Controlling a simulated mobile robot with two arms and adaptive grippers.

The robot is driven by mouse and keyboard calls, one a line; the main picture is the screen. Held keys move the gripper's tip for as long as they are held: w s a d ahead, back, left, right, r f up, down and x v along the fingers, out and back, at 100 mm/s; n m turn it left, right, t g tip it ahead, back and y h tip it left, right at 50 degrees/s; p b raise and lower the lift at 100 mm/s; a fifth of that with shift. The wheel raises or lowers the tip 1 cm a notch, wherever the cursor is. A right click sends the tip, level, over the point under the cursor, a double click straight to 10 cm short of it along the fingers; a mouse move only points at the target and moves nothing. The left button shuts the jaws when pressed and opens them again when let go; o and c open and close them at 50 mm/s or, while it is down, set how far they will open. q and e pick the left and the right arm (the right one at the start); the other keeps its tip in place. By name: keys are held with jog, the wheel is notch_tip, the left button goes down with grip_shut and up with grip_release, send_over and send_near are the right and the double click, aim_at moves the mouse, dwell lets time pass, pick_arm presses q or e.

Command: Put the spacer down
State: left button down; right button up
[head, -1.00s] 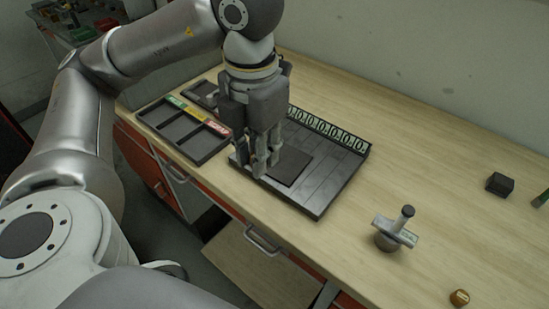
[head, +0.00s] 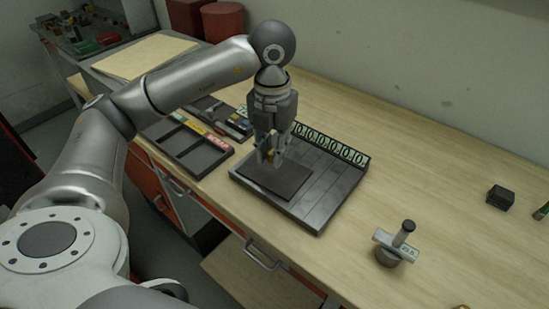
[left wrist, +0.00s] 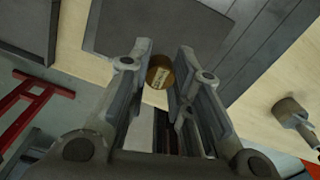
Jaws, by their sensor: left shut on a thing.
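My left gripper (head: 271,160) points down above the near left part of the black laned tray (head: 322,212). It is shut on a small round brass-coloured spacer (left wrist: 160,74) that carries a pale label. The spacer sits between the fingertips in the left wrist view. In the head view the fingers mostly hide it. A flat dark square pad (head: 280,182) lies on the tray under the gripper. The gap between spacer and pad is hard to judge. My right gripper is not in view.
A sorting tray (head: 183,150) with coloured labels is left of the laned tray. A gauge-like metal piece with an upright post (head: 390,252) stands at right. A dark block (head: 500,197) lies farther right. The wooden bench (head: 430,205) is clear between them.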

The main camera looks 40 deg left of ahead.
aim_at(274, 170)
pick_arm(q)
jog(key=shift+w+a+f, duration=0.15)
jog(key=shift+w+f, duration=0.25)
jog(key=shift+f, duration=0.1)
jog(key=f, duration=0.1)
jog(key=f+p, duration=0.1)
jog(key=f, duration=0.1)
jog(key=shift+w+a+f+p, duration=0.1)
jog(key=shift+w+p, duration=0.15)
jog(key=shift+p, duration=0.05)
jog(key=shift+f, duration=0.25)
jog(key=shift+f, duration=0.25)
jog(key=c, duration=1.3)
grip_release()
jog(key=shift+r, duration=0.1)
